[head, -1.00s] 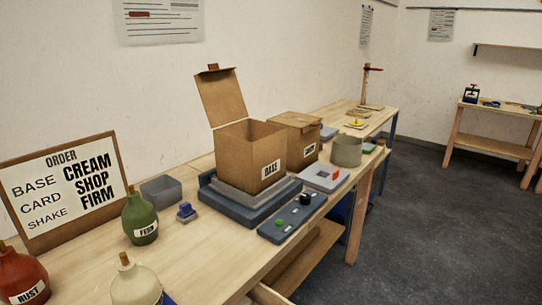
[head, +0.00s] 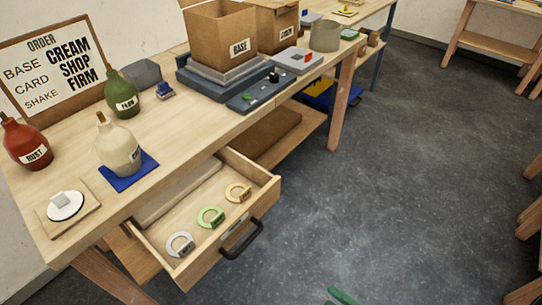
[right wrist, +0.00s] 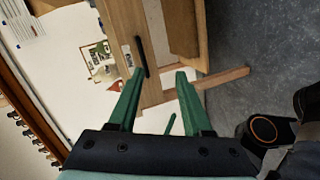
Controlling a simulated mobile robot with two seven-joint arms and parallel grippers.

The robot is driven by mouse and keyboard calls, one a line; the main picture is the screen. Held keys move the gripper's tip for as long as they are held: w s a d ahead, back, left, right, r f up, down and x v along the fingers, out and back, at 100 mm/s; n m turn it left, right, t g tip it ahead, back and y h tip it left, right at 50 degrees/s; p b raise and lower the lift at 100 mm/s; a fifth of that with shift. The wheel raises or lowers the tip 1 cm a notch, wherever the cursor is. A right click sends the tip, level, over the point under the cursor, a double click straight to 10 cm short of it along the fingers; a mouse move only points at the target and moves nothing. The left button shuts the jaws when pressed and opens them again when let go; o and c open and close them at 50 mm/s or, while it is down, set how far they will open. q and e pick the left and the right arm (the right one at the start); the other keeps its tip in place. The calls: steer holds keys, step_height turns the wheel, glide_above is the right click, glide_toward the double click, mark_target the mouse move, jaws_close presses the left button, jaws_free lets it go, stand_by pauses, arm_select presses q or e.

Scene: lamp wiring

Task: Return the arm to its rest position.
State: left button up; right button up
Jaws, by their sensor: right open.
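My right gripper (right wrist: 158,78) is open and empty in the right wrist view, its two green fingers apart with nothing between them. In the head view only a small green part of my right gripper (head: 342,296) shows at the bottom edge, over the dark floor and to the right of the open drawer (head: 262,206). It is clear of the table and the drawer there. The rest of my right arm is out of the head view. My left gripper is in neither view.
The drawer juts from the wooden table with white, green and yellow rings inside. A cream bottle (head: 118,148) stands on a blue mat (head: 148,170); red (head: 26,142) and green (head: 119,95) bottles stand nearby. The open BASE box (head: 221,40) sits farther back. The floor (head: 400,190) is clear.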

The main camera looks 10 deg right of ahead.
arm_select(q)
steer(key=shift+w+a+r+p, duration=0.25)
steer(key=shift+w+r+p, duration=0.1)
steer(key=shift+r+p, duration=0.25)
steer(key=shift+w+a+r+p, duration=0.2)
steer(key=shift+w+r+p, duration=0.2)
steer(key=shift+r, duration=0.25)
arm_select(e)
steer(key=w+a+f+m+g+h, duration=0.3)
steer(key=w+m, duration=0.3)
steer(key=m, duration=1.2)
steer(key=shift+a+m+g+h, duration=0.35)
steer(key=shift+a+h, duration=0.2)
steer(key=shift+h, duration=0.35)
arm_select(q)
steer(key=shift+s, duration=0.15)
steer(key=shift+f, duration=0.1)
